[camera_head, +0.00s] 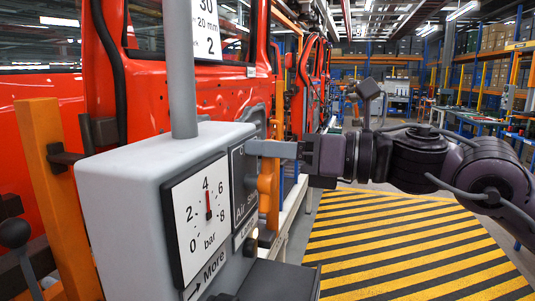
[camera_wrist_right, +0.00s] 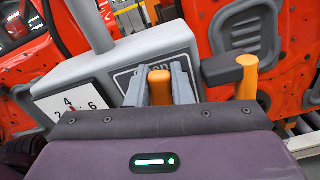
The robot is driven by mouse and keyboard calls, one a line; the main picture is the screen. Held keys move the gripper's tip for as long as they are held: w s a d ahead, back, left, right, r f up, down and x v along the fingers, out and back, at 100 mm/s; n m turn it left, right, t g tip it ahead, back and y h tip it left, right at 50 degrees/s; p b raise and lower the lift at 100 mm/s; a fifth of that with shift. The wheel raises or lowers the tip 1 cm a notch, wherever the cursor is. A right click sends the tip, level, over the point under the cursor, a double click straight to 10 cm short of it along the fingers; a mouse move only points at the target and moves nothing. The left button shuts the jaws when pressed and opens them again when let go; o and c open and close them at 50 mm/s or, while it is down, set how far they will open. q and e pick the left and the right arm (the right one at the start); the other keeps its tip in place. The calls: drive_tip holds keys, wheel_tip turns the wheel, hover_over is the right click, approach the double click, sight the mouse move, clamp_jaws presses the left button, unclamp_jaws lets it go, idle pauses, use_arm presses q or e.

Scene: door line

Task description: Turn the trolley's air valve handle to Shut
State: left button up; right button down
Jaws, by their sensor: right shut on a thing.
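The trolley's grey valve box (camera_head: 140,165) stands at left centre in the head view, with a plate lettered "Air s…" (camera_head: 243,195) on its right side. In the right wrist view the word on the plate (camera_wrist_right: 125,80) reads like "Open", partly covered. My right gripper (camera_head: 270,148) reaches in from the right to the plate's upper part. In the wrist view its two grey fingers (camera_wrist_right: 161,88) are shut around the orange valve handle (camera_wrist_right: 159,84). The handle's far end and its pivot are hidden. My left gripper is not in view.
The pressure gauge (camera_head: 203,216) has its red needle near 4 bar. A grey post (camera_head: 181,70) rises from the box. Red car bodies (camera_head: 150,50) stand behind it. An orange upright (camera_head: 52,180) stands to the left. Yellow-black striped floor (camera_head: 400,240) lies open at right.

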drive_tip(key=shift+w+d+f+m+b, duration=0.2)
drive_tip(key=shift+w+m, duration=0.2)
drive_tip(key=shift+m, duration=0.7)
drive_tip(key=shift+w+d+f+m+b, duration=0.15)
drive_tip(key=shift+w+m, duration=0.25)
drive_tip(key=shift+m, duration=0.7)
drive_tip(key=c, duration=1.3)
unclamp_jaws()
drive_tip(key=shift+a, duration=0.1)
